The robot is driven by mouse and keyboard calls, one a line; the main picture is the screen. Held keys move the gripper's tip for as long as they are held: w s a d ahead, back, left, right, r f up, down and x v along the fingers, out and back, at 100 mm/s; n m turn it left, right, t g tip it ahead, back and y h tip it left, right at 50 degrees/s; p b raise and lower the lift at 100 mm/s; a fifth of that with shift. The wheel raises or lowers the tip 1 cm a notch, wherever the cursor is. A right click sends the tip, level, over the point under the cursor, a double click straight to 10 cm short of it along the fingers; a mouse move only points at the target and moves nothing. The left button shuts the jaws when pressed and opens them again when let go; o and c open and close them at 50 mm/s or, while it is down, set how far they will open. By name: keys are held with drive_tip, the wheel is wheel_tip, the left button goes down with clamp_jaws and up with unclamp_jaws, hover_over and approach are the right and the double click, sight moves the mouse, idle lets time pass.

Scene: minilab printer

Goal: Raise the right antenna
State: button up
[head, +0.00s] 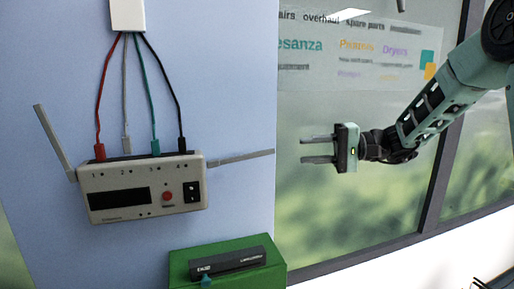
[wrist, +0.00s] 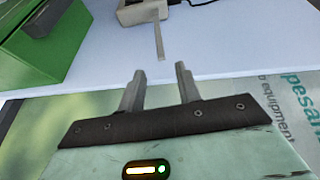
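A beige device (head: 142,190) with a dark screen and a red button is on the pale blue panel in the head view. Its right antenna (head: 240,157) sticks out to the right, nearly level. Its left antenna (head: 53,138) points up, leaning left. My gripper (head: 303,150) is open and empty, right of the right antenna's tip, its fingers pointing left toward it. In the wrist view the right antenna (wrist: 159,40) extends from the device (wrist: 141,12) toward the gap between my open fingers (wrist: 160,72). Its tip looks short of them.
A green box (head: 225,262) with a dark bar (head: 228,262) on it is below the device; the box (wrist: 45,40) is also at the wrist view's upper left. Red, grey, teal and black cables run from the device's top to a white box (head: 127,15). A window is behind my arm.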

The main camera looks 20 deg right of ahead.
sight(265, 153)
drive_tip(key=p+x, duration=0.5)
drive_tip(key=x, duration=0.8)
drive_tip(key=shift+a, duration=0.3)
clamp_jaws()
